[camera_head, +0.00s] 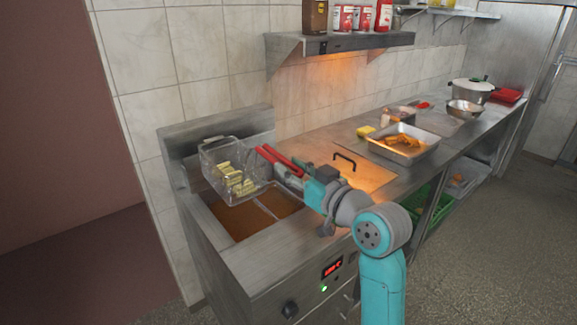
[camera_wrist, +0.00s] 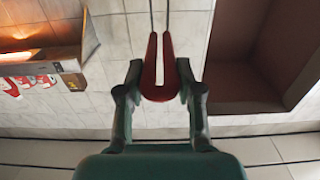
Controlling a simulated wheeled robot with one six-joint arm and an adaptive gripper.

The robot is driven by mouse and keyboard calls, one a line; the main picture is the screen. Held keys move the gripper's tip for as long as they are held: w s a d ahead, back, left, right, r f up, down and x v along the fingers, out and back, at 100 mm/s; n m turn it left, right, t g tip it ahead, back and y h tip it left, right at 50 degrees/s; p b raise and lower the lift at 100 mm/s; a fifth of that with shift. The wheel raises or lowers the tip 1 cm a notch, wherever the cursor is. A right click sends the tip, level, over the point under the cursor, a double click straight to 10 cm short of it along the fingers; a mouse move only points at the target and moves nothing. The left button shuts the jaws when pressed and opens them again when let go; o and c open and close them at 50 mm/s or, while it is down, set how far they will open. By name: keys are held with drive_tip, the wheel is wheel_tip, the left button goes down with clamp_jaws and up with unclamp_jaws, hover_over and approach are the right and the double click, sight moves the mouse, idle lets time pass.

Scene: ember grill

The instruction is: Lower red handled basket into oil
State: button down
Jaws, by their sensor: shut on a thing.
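The wire basket (camera_head: 235,172) holds several pale yellow fries (camera_head: 238,184) and hangs above the fryer vat. Its red handle (camera_head: 272,157) reaches right toward my gripper (camera_head: 297,181). In the wrist view the red handle (camera_wrist: 152,75) is a narrow U-shaped loop, its closed end between the fingers of my gripper (camera_wrist: 160,85). My gripper is shut on this handle. Brown oil (camera_head: 235,219) fills the vat below and in front of the basket. The basket looks apart from the oil surface; the exact gap is hard to judge.
The fryer's steel back panel (camera_head: 180,150) rises behind the basket. A wall shelf (camera_head: 345,42) hangs above.

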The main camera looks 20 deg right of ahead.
sight(303, 174)
drive_tip(key=shift+v, duration=1.6)
drive_tip(key=shift+r, duration=0.1)
